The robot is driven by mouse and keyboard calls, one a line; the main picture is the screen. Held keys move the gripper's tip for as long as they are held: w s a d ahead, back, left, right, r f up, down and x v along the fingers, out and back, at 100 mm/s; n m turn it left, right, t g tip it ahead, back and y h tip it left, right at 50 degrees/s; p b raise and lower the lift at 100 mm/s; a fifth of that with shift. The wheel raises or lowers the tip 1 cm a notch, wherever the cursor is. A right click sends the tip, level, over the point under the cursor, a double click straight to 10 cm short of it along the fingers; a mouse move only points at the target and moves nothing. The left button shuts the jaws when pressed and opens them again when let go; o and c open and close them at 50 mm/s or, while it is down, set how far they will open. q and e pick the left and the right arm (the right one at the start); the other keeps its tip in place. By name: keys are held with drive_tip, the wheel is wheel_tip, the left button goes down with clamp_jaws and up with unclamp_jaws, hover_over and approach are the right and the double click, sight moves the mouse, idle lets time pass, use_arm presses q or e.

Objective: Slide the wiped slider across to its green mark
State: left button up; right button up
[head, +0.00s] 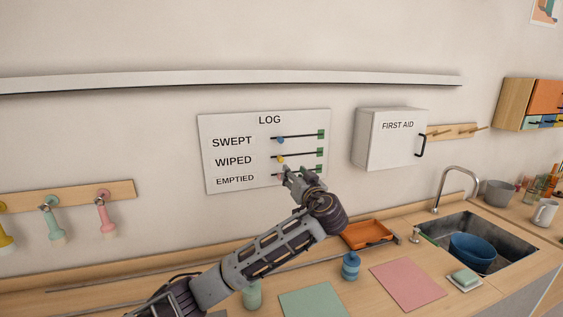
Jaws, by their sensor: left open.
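The white LOG board (222,129) hangs on the wall with three rows labelled SWEPT, WIPED and EMPTIED. The wiped slider (281,159) is a yellow knob at the left end of its dark rail. Its green mark (320,153) is at the right end of that rail. The swept slider (281,140), a blue knob, is also at the left of its rail. My left gripper (291,172) is open, just below and right of the yellow knob, in front of the EMPTIED rail. My right gripper is out of view.
A white FIRST AID cabinet (379,149) is on the wall right of the board, and a long shelf (230,81) runs above. On the counter below are an orange tray (366,235), a blue jar (350,267) and a sink (508,243).

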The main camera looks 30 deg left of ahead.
sight(282, 161)
use_arm(q)
drive_tip(key=p+x, duration=0.3)
drive_tip(key=x, duration=0.8)
drive_tip(key=shift+a+r, duration=0.1)
drive_tip(key=shift+p+x, duration=0.5)
drive_tip(key=shift+x, duration=0.9)
drive_tip(key=shift+c, duration=0.2)
clamp_jaws()
